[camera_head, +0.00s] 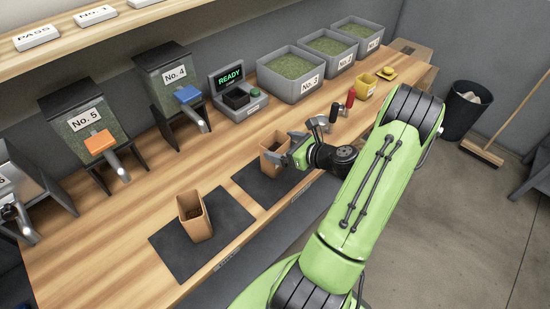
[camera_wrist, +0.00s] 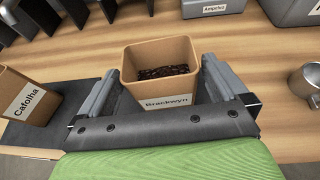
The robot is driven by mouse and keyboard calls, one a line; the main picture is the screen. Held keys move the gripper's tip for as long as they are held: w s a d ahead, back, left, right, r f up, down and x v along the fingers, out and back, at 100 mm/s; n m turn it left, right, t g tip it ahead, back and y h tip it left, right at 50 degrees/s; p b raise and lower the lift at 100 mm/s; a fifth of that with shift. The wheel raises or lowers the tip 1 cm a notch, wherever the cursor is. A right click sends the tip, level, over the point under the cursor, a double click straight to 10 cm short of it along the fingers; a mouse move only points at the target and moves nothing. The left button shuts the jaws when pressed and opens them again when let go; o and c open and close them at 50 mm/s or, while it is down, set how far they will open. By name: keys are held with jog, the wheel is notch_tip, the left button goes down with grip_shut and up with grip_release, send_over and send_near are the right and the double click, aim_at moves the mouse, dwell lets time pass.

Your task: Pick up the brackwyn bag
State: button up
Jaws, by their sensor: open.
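The Brackwyn bag (camera_wrist: 160,72) is an open tan paper bag with dark beans inside and a label reading "Brackwyn". It stands upright in the middle of the wrist view. In the head view the same bag (camera_head: 272,158) stands on the right dark mat, partly hidden by my gripper. My gripper (camera_head: 293,150) is open, its fingers on either side of the bag. In the wrist view the gripper (camera_wrist: 158,95) has one finger left and one right of the bag; whether either finger touches it I cannot tell.
A second tan bag labelled "Cafolha" (camera_wrist: 28,100) stands left on its own dark mat (camera_head: 165,240). Dispensers No. 5 (camera_head: 88,118) and No. 4 (camera_head: 170,75), a scale reading "READY" (camera_head: 238,92) and grey bins (camera_head: 292,72) line the back. A metal cup (camera_wrist: 306,82) is at right.

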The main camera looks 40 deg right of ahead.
aim_at(268, 143)
jog(key=x, duration=0.3)
jog(key=shift+w+a+f, duration=0.1)
jog(key=shift+w+f, duration=0.1)
jog(key=shift+w, duration=0.1)
jog(key=shift+s, duration=0.1)
jog(key=c, duration=0.7)
jog(key=shift+c, duration=0.4)
jog(key=shift+r, duration=0.15)
